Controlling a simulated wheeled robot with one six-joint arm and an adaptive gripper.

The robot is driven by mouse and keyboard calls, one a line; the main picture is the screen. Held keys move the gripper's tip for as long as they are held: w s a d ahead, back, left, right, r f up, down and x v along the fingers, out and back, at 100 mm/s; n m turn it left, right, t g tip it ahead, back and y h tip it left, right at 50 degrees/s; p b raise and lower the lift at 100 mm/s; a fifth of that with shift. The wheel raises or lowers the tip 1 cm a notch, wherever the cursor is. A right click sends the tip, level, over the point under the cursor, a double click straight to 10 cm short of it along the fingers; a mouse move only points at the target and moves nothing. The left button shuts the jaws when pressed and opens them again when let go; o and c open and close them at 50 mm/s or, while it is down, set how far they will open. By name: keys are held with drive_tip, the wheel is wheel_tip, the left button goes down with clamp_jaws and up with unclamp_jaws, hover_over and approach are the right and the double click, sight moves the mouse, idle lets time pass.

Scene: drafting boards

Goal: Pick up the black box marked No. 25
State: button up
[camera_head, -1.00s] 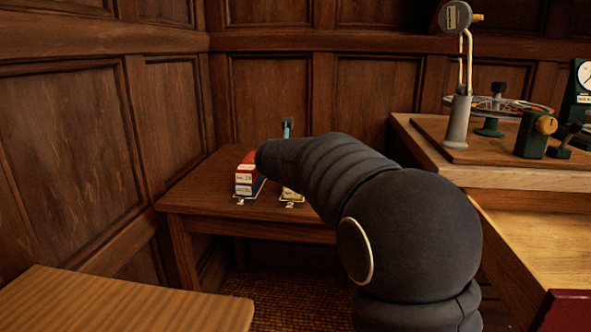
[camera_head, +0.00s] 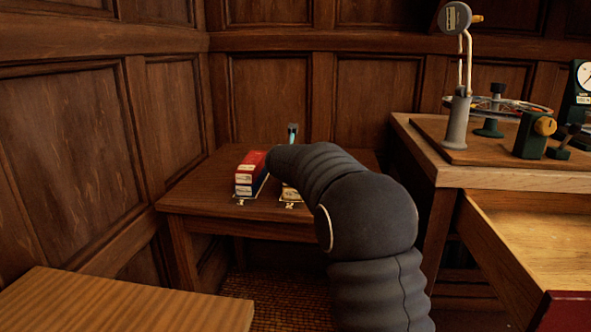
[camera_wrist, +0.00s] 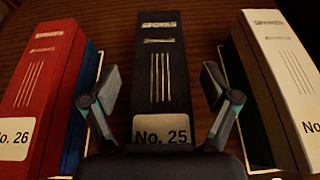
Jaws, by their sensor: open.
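The black box marked No. 25 (camera_wrist: 163,90) lies in the middle of the wrist view, with its white number label at the near end. My gripper (camera_wrist: 158,85) is open, with one finger on each side of the black box. I cannot tell how far above the box the fingers are. In the head view my arm hides the black box and most of my gripper; only a small part of the gripper (camera_head: 292,130) shows above the small table.
A red box marked No. 26 (camera_wrist: 38,85) lies to the left, on a blue one. A white box (camera_wrist: 283,70) lies to the right, on a dark one. They stand on a small wooden table (camera_head: 190,200). A workbench with instruments (camera_head: 480,170) is at right.

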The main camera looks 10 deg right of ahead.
drive_tip(key=c, duration=1.4)
